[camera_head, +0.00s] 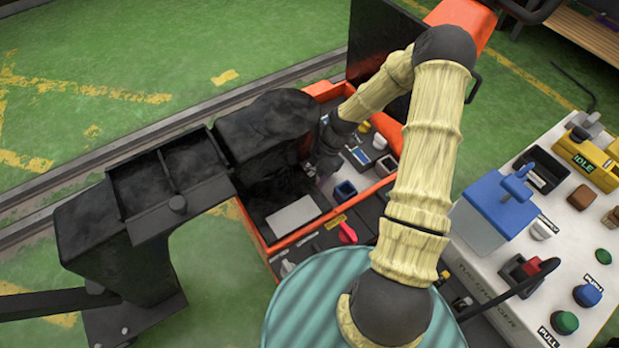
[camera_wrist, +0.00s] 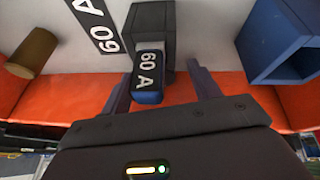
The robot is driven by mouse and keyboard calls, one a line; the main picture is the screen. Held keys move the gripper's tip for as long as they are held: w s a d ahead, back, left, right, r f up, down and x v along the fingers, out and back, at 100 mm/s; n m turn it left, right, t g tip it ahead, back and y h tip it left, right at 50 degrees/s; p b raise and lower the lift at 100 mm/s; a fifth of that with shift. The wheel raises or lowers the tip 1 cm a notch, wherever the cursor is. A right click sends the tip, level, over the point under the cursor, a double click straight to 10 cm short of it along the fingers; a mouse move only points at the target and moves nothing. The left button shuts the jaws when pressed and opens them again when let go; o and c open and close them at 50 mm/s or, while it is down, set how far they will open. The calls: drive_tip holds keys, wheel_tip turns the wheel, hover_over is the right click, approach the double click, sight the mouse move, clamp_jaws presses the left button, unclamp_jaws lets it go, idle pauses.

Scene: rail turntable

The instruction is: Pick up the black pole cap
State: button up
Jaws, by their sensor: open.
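A dark grey to black block (camera_wrist: 154,20), box-shaped, stands at the top middle of the wrist view, beyond my fingertips. I cannot tell for certain whether it is the black pole cap. A dark piece with a blue end and a "60 A" label (camera_wrist: 148,78) lies in front of it, between my two fingers. My gripper (camera_wrist: 160,74) is open, one finger on each side of this labelled piece; contact cannot be made out. In the head view my gripper (camera_head: 322,166) is low over the orange tray, partly hidden by my arm.
A blue open box (camera_wrist: 278,45) is right of the fingers, and a brown cylinder (camera_wrist: 32,52) is at left. The orange tray's wall (camera_head: 265,240) surrounds several small parts. A black machine (camera_head: 265,130) stands close at left. A white control console (camera_head: 535,265) is at right.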

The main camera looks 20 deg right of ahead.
drive_tip(key=c, duration=1)
drive_tip(key=shift+c, duration=0.4)
